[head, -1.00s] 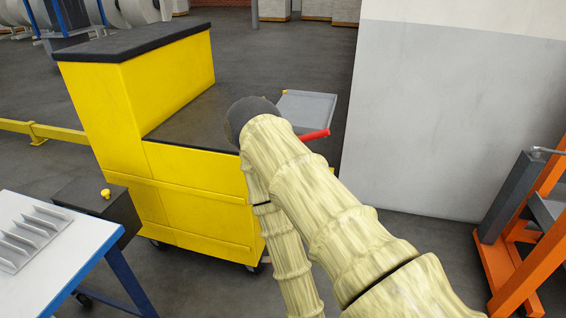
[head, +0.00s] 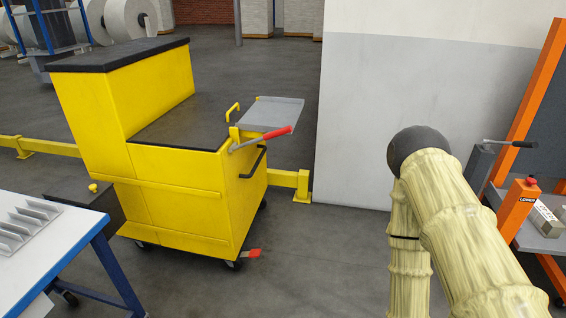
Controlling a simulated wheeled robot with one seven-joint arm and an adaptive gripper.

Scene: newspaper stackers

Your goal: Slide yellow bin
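The yellow bin (head: 181,190) is a wheeled yellow cart with a raised back part and dark tops, standing upright on the floor left of centre. On its right side are a black handle (head: 256,163), a lever with a red grip (head: 277,135), a grey side tray (head: 270,114) and a red pedal (head: 250,254) by a wheel. My arm stands at the right, clear of the cart, with open floor between them. My gripper is not visible; only pale covered arm links and a dark rounded joint show.
A white-topped table with blue legs (head: 84,252) stands at the lower left, near a dark box (head: 85,206). A yellow floor rail (head: 285,179) runs behind the cart. A grey-white wall (head: 365,120) and an orange frame (head: 540,90) are at the right. Floor right of the cart is free.

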